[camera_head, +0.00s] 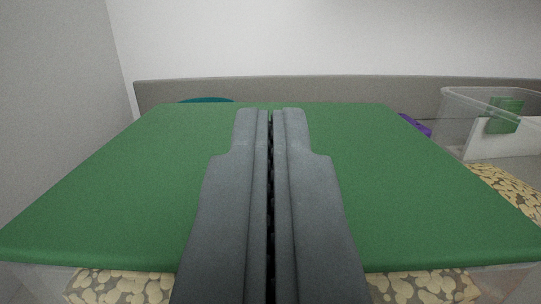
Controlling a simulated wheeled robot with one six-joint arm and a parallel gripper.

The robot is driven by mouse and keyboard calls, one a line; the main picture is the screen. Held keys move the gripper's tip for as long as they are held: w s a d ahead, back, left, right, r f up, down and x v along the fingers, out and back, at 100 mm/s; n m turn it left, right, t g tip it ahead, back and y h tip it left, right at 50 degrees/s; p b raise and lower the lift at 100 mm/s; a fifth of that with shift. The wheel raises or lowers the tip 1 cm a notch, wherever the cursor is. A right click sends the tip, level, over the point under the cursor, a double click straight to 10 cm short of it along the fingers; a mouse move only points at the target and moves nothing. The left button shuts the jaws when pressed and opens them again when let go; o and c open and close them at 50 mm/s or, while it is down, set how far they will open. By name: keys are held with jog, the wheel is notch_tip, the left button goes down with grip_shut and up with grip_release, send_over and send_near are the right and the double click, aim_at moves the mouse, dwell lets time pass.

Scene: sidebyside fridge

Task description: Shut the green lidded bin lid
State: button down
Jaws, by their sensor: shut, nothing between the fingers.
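The green lid (120,190) of the bin fills most of the camera_head view. It looks flat and roughly level, lying over the clear bin (40,277), whose wall shows along the lid's near edge. Pale yellow pieces show through the wall below the lid. My gripper (270,112) is in the middle of the picture, its fingers shut together with nothing between them. It extends over the lid and hides its centre strip. I cannot tell whether the fingertips touch the lid.
A clear container (455,110) with a green patch and a white panel stands at the right. A purple thing (415,125) and a teal thing (207,100) show partly behind the lid. A grey ledge (350,90) runs along the back, and a grey wall (60,90) is at left.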

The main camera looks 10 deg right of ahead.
notch_tip(320, 180, up, 4)
jog(key=shift+f, duration=0.2)
jog(key=s+a+f, duration=0.1)
jog(key=s+f, duration=0.5)
jog(key=s, duration=0.1)
jog(key=shift+s+f, duration=0.2)
jog(key=shift+s, duration=0.2)
jog(key=shift+s, duration=0.1)
